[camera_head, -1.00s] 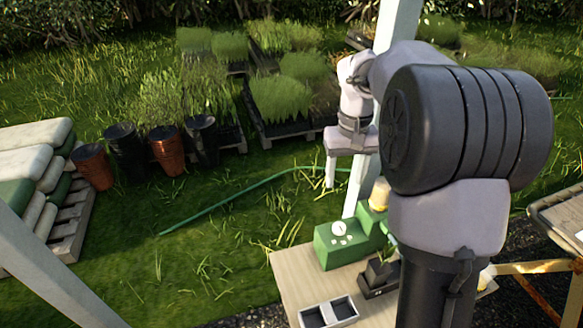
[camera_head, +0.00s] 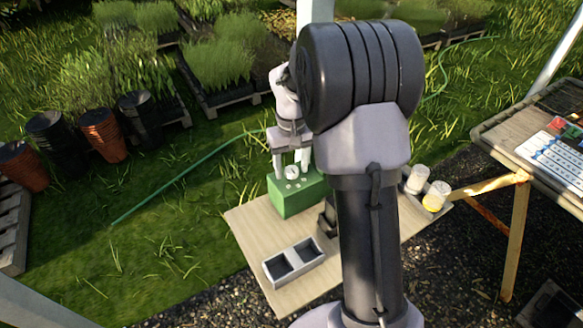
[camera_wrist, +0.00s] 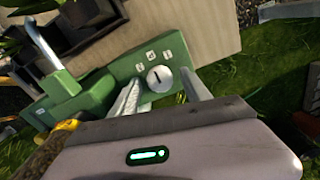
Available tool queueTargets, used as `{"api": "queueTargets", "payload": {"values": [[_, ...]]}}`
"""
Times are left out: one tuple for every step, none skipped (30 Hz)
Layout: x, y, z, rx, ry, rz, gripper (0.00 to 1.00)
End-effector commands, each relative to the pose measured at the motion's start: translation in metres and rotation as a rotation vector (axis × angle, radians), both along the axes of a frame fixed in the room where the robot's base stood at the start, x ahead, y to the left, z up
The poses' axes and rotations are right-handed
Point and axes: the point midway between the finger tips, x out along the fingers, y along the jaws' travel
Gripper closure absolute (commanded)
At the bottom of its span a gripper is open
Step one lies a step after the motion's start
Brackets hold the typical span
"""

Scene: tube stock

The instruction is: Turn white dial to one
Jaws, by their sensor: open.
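The white dial (camera_head: 292,172) is on the green box (camera_head: 298,196), which stands on a light wooden table. In the wrist view the dial (camera_wrist: 160,78) is a round white knob with a dark line on its face. Several small white labels (camera_wrist: 150,55) sit beside it on the green box; their marks are too small to read. My gripper (camera_head: 291,165) is open, pointing down over the box. Its two fingers show one on each side of the dial in the wrist view; I cannot tell whether they touch it.
A grey two-compartment tray (camera_head: 294,262) lies at the table's front. White and yellow-filled containers (camera_head: 434,197) stand at its right. A second table (camera_head: 507,147) is at the far right. Plant pots (camera_head: 102,135) and a green hose (camera_head: 180,176) are on the grass at left.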

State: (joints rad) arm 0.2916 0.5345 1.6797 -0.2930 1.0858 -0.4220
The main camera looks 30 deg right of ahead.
Motion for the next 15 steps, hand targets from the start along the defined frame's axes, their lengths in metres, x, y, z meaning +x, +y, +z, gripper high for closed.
{"api": "queueTargets", "payload": {"values": [[0.0,0.0,0.0005,0.0,0.0,0.0,0.44],[0.0,0.0,0.0006,0.0,0.0,0.0,0.44],[0.0,0.0,0.0006,0.0,0.0,0.0,0.48],[0.0001,0.0,0.0007,0.0,0.0,0.0,0.54],[0.0001,0.0,0.0007,0.0,0.0,0.0,0.6],[0.0001,0.0,0.0007,0.0,0.0,0.0,0.68],[0.0001,0.0,0.0007,0.0,0.0,0.0,0.74],[0.0001,0.0,0.0007,0.0,0.0,0.0,0.8],[0.0001,0.0,0.0008,0.0,0.0,0.0,0.88],[0.0001,0.0,0.0008,0.0,0.0,0.0,0.93],[0.0001,0.0,0.0008,0.0,0.0,0.0,0.99],[0.0001,0.0,0.0008,0.0,0.0,0.0,1.0],[0.0001,0.0,0.0008,0.0,0.0,0.0,1.0],[0.0001,0.0,0.0009,0.0,0.0,-0.001,1.0],[0.0001,0.0,0.0009,0.0,0.0,-0.003,1.0]]}}
